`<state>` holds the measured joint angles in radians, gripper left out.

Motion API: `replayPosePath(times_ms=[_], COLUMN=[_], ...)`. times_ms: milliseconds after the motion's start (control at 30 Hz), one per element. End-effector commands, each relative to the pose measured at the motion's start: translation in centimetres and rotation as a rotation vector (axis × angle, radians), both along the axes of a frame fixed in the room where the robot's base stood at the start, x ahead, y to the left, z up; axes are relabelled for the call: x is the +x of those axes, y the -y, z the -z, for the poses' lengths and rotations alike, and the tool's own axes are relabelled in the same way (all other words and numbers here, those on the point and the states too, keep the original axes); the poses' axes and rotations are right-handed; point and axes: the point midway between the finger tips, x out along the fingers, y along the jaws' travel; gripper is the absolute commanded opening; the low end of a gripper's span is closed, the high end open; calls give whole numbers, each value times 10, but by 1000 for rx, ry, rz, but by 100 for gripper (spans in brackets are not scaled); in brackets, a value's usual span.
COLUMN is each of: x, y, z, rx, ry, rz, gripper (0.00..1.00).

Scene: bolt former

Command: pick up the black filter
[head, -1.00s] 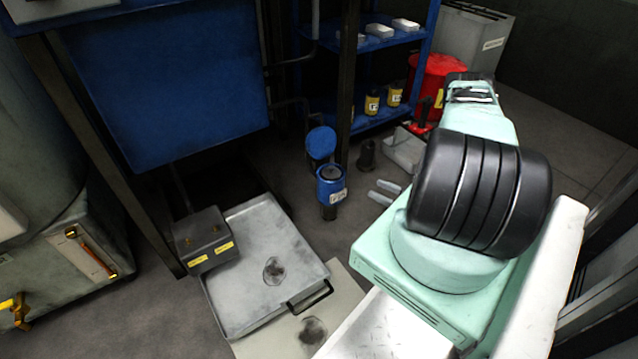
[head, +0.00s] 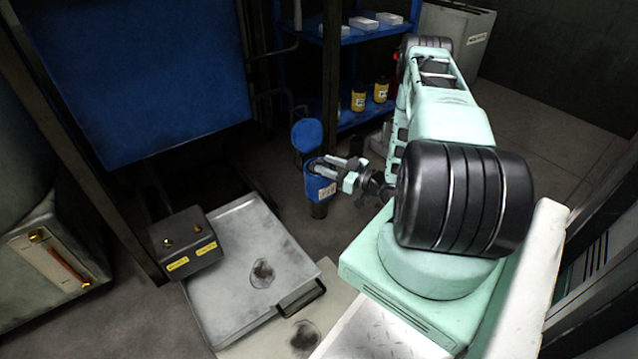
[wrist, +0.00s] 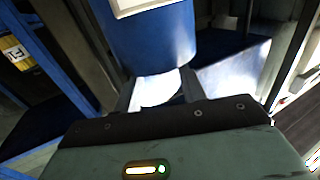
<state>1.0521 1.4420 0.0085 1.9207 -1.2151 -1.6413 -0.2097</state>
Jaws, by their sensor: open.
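I cannot make out the black filter clearly now. A blue canister (head: 311,187) with a pale label and a dark lower part stands upright on the floor in the head view. Its round blue lid (head: 307,134) is raised behind it. My gripper (head: 325,167) is open at the canister's top, fingers pointing left, and it hides most of the opening. In the wrist view, the blue canister (wrist: 150,40) fills the top centre, close beyond my fingers (wrist: 158,92). A bright pale patch shows between the fingers. I cannot tell whether they touch anything.
A grey metal tray (head: 225,275) and a dark box (head: 185,245) with yellow labels lie left of the canister. A large blue panel (head: 140,80) hangs at upper left. Floor is open between tray and canister.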

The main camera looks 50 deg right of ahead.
Motion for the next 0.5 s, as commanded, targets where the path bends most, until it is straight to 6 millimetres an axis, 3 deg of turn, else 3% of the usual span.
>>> replayPosePath(times_ms=[200,500], x=[28,34], y=[-5,-6], z=[1,-2], rx=[-2,0], ry=[1,-1], rz=[-1,1], gripper=[41,41])
